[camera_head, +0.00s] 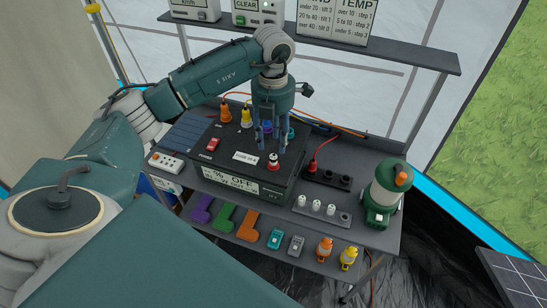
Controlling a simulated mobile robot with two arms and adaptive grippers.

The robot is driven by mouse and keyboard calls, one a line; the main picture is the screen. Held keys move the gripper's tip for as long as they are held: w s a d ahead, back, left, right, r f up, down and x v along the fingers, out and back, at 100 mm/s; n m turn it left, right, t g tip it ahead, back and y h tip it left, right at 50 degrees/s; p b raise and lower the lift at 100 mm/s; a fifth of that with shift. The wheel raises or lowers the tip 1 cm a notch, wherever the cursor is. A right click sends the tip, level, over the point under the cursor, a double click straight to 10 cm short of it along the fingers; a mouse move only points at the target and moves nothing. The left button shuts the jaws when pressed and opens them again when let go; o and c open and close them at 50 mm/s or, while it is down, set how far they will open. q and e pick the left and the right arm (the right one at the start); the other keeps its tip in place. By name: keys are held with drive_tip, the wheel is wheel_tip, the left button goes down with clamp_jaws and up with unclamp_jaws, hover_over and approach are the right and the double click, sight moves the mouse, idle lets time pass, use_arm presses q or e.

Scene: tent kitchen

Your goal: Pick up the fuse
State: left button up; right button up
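My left gripper (272,146) points down over the black box (262,194) on the table. Its fingers are apart, and no object shows held between them. Just below the fingertips, a small red-and-white fuse-like piece (273,162) stands on the box top, beside a white label. I cannot tell whether the fingers touch it. Several small white cylinders, possibly fuses (316,205), stand upright in a grey holder (342,218) on the right front of the table. A purple-blue piece behind the fingers is partly hidden. My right gripper is not in view.
Orange (225,112) and yellow (246,117) plugs and a red switch (212,144) stand on the box. A black socket strip (328,178) lies behind the holder. A shelf (330,48) runs above the table.

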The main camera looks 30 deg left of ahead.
sight(273, 156)
use_arm(q)
drive_tip(key=shift+f, duration=0.4)
drive_tip(key=f+p, duration=0.2)
drive_tip(key=f, duration=0.2)
drive_tip(key=shift+s+d+f+p, duration=0.2)
drive_tip(key=shift+s+f+p, duration=0.05)
drive_tip(key=shift+f+p, duration=0.15)
drive_tip(key=shift+f, duration=0.35)
clamp_jaws()
